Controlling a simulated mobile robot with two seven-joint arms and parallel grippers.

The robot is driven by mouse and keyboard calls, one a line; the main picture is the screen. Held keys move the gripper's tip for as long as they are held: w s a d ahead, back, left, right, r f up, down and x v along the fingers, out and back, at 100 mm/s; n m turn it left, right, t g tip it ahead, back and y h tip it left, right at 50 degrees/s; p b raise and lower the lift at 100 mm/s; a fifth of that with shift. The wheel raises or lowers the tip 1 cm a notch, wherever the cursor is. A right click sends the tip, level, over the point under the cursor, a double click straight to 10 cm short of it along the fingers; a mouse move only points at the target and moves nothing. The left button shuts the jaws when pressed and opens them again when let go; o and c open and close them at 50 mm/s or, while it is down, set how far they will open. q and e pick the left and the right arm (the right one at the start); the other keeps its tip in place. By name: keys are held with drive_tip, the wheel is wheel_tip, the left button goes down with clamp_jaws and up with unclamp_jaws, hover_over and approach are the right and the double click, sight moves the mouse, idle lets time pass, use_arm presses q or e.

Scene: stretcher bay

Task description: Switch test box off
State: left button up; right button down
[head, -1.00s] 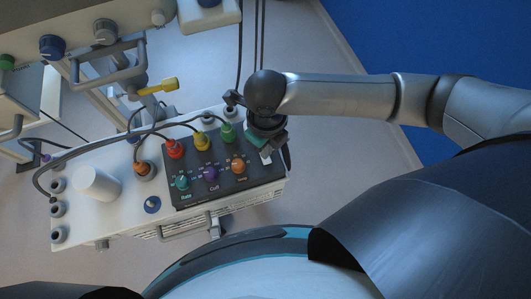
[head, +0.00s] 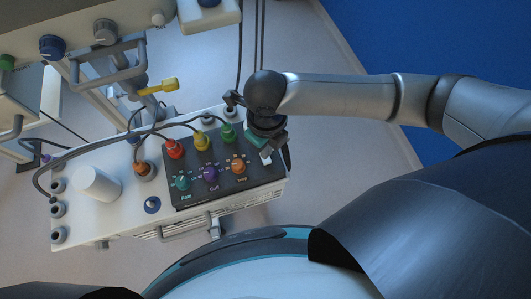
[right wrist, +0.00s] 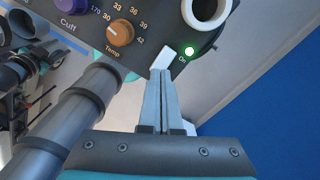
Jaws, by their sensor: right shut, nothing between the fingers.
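The test box is a pale case with a dark front panel (head: 222,190) carrying teal, purple and orange knobs. A white switch (right wrist: 163,58) sits at the panel's edge, beside a lit green lamp (right wrist: 189,52) marked On. The switch also shows in the head view (head: 266,158). My right gripper (right wrist: 160,76) is shut and empty, its fingertips at the switch, touching it or very close; I cannot tell which. In the head view my right gripper (head: 275,148) hangs over the panel's right end. My left gripper is not in view.
Red (head: 174,149), yellow (head: 202,141) and green (head: 227,132) plugs with dark cables stand along the panel's back edge. A white cylinder (head: 98,183) stands on the case at left. A rail with a yellow lever (head: 160,86) is behind. Floor is clear to the right.

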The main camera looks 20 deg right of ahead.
drive_tip(key=shift+f+b, duration=0.75)
drive_tip(key=shift+f, duration=0.55)
idle(1.0)
wheel_tip(320, 180, up, 7)
drive_tip(key=p, duration=0.8)
drive_tip(key=shift+r, duration=0.1)
idle(0.3)
